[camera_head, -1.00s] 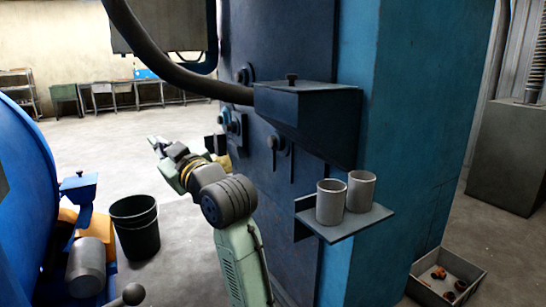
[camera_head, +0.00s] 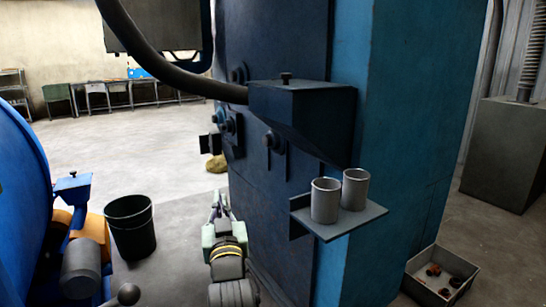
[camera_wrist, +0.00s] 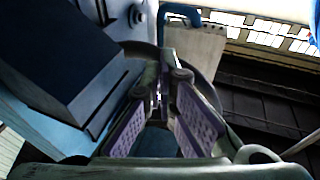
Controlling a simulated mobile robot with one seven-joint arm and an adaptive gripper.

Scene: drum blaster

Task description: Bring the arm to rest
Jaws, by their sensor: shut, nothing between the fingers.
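My gripper (camera_head: 220,203) is at the lower middle of the head view, left of the dark blue cabinet (camera_head: 275,190). It points away from the camera and its fingers are shut and empty. In the wrist view the two fingers (camera_wrist: 166,80) with purplish pads come together toward their tips. The wrist (camera_head: 227,262) with its yellow band shows below the gripper, and the rest of my arm runs out of the bottom of the frame.
Two grey cups (camera_head: 325,200) stand on a small shelf (camera_head: 345,224) on the cabinet, right of my arm. A black bucket (camera_head: 133,238) stands to the left, beside the blue drum (camera_head: 22,200). A bin (camera_head: 432,282) with small parts sits lower right. Floor beyond the bucket is open.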

